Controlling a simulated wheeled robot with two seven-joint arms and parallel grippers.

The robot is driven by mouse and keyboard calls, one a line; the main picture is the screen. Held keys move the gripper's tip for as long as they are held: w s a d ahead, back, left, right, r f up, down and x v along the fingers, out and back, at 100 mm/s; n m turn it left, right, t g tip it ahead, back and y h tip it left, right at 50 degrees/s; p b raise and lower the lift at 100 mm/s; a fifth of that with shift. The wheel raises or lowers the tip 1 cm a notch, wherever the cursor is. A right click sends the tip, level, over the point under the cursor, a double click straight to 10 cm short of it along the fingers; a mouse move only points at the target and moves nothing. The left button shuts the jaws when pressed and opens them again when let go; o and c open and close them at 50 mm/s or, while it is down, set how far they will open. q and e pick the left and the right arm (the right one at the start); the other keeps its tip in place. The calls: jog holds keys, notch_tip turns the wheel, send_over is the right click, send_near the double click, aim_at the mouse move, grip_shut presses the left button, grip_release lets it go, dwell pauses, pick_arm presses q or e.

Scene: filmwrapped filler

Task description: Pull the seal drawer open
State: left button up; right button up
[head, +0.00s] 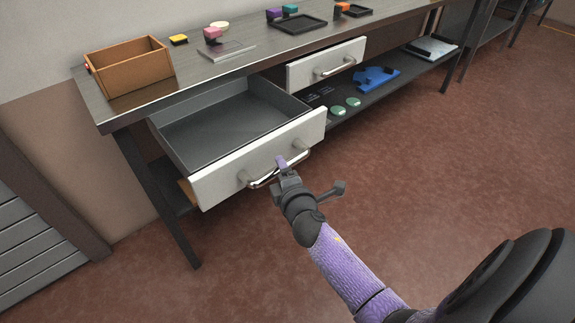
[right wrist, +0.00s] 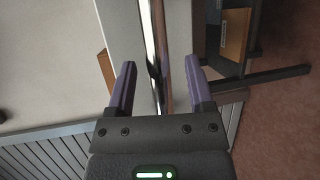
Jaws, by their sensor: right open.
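The near drawer (head: 215,175) is pulled far out from under the workbench. Its grey inside looks empty and its white front carries a silver bar handle (head: 266,178). My right gripper (head: 281,163) is at this handle. In the right wrist view its two purple fingers are apart, with the shiny handle bar (right wrist: 156,45) running between them. I cannot tell whether either finger touches the bar. A second drawer (head: 327,64) with a white front and handle sits further right and looks shut. No label shows which is the seal drawer. My left gripper is not in view.
The bench top (head: 140,101) holds a wooden box (head: 130,66), a clear plate (head: 228,50), small coloured blocks and dark trays. The lower shelf holds green discs (head: 338,111) and a blue item (head: 377,78). The red floor in front is clear.

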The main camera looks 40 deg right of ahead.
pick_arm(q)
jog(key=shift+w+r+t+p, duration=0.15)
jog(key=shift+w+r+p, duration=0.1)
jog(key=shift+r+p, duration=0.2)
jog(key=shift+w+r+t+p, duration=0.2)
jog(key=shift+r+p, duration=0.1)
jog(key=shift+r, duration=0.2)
pick_arm(e)
jog(key=v, duration=0.8)
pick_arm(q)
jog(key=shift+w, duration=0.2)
pick_arm(e)
jog(key=shift+s, duration=0.1)
jog(key=shift+a, duration=0.1)
